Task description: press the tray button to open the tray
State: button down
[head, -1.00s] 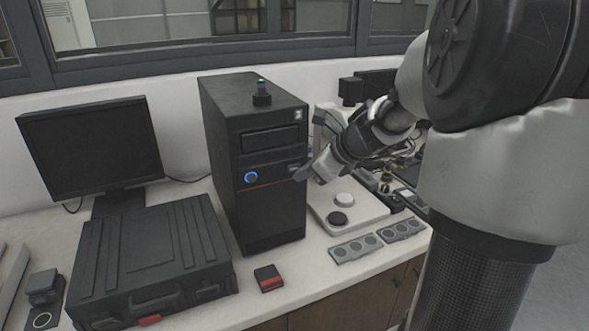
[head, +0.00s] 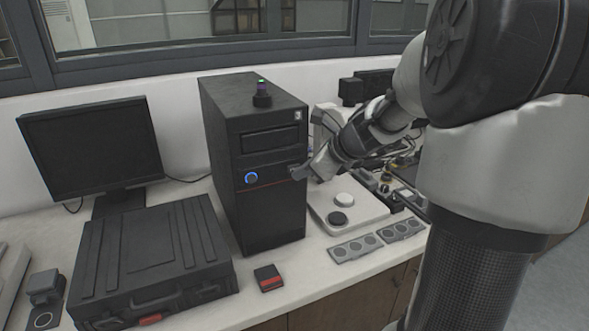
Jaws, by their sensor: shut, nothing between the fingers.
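A thin orange line runs across the front below the panel. My gripper (head: 297,171) is shut and empty. Its tip is at the right side of the tower's front, below the tray panel and right of the blue-ringed button. I cannot tell whether it touches the front. Any small button behind the tip is hidden.
A black case (head: 150,255) and a monitor (head: 90,150) are to the left. A small black-and-red box (head: 268,278) lies in front of the tower. A white base with knobs (head: 345,208) and grey trays (head: 355,248) are to the right.

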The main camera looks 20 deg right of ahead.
jog(key=shift+w, duration=0.35)
dwell(0.4)
jog(key=shift+s, duration=0.8)
jog(key=s+b, duration=0.1)
jog(key=s, duration=0.4)
jog(key=shift+d, duration=0.1)
dwell(0.3)
dwell(0.6)
